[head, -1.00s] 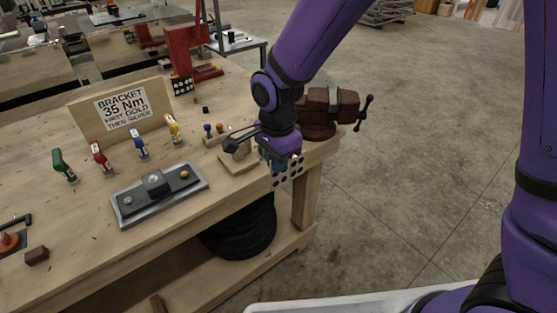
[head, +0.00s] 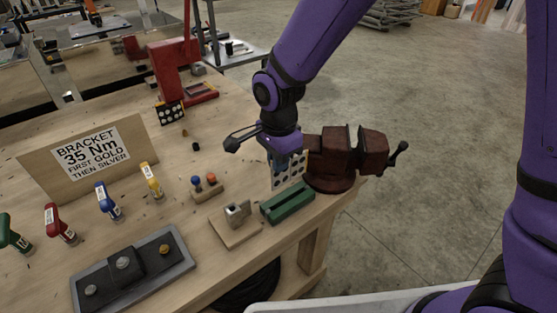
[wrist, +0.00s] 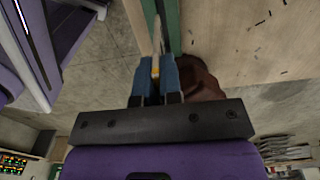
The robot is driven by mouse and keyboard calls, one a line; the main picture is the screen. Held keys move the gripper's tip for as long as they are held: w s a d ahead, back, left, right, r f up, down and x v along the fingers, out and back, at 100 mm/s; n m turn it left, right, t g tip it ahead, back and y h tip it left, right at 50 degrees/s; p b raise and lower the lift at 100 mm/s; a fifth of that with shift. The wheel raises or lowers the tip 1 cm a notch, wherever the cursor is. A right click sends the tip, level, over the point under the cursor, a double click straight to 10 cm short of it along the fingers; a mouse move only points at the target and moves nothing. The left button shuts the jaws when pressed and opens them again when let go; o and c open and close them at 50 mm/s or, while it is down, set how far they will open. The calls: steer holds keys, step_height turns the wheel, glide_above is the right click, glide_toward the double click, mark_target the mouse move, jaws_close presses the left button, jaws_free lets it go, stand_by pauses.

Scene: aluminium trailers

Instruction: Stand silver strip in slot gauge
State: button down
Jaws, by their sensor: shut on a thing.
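The silver strip (head: 289,172), a flat pale plate with rows of dark holes, hangs upright from my gripper (head: 279,157). In the wrist view, the blue fingers of my gripper (wrist: 154,72) are shut on the strip, which shows there edge-on (wrist: 156,38). The slot gauge (head: 287,203) is a green block with a long groove, near the bench's front edge. In the head view the strip's lower edge appears just above and behind the gauge; I cannot tell whether they touch. In the wrist view the green gauge (wrist: 173,28) lies just right of the strip.
A dark red vise (head: 345,155) stands close right of my gripper. A wooden block with a metal piece (head: 237,214) sits left of the gauge. Colored-handled tools, a grey fixture (head: 130,272), a sign (head: 90,155) and a red press (head: 176,70) occupy the bench farther left and back.

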mark_target(278, 187)
stand_by(0.4)
steer(key=shift+f, duration=2.9)
steer(key=shift+f, duration=2)
steer(key=c, duration=1.2)
jaws_free()
steer(key=shift+r, duration=0.1)
step_height(278, 187, up, 11)
steer(key=shift+f, duration=0.2)
